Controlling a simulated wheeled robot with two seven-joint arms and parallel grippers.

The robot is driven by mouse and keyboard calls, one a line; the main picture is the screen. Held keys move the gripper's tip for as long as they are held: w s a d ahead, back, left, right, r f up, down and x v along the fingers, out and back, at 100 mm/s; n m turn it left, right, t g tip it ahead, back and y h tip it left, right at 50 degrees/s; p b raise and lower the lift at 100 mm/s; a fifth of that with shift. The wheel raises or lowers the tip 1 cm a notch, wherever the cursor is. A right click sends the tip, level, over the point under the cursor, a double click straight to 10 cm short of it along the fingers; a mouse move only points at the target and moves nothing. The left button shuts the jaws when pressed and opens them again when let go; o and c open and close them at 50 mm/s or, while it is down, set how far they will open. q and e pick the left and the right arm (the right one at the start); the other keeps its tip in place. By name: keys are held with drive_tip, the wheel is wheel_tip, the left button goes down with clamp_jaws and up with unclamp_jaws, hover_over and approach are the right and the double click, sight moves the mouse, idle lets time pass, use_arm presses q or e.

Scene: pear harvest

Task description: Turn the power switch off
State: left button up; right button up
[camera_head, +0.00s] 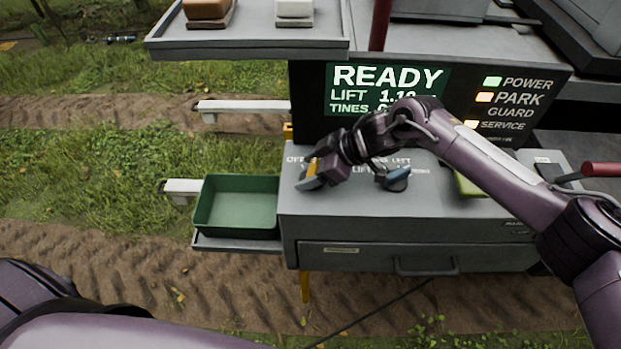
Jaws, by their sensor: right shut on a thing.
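The grey console (330,228) stands in the middle with white lettering on its top; "OFF" shows at the left end. My right gripper (311,181) is over that left end, its arm reaching in from the right. It is shut on a small part with a yellow-orange side (312,167), apparently the power switch; the wrist and fingers hide most of it, so its position cannot be read. The display (388,88) shows "READY", and the POWER lamp (492,81) glows green. My left gripper is out of view.
A green tray (237,207) stands left of the console. A grey shelf (250,45) with two blocks is above it. A blue-grey part (397,179) sits right of the wrist. A red handle (600,169) is at far right. The console has a front drawer (420,257).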

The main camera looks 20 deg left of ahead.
drive_tip(key=n+g+b, duration=0.1)
drive_tip(key=n+b, duration=0.1)
drive_tip(key=b, duration=0.1)
drive_tip(key=n+g+b, duration=0.2)
drive_tip(key=b, duration=0.2)
drive_tip(key=shift+f+h, duration=0.2)
drive_tip(key=shift+h, duration=0.2)
drive_tip(key=shift+r+n+g+h+b, duration=0.15)
drive_tip(key=shift+n+g+h+b, duration=0.3)
drive_tip(key=shift+n+b, duration=0.4)
drive_tip(key=shift+n+g+h+b, duration=0.35)
drive_tip(key=shift+n+g+b, duration=0.25)
drive_tip(key=shift+n, duration=0.25)
drive_tip(key=shift+s+r+n+g, duration=0.1)
drive_tip(key=shift+r+n+g, duration=0.05)
drive_tip(key=shift+n+g, duration=0.3)
drive_tip(key=o, duration=1)
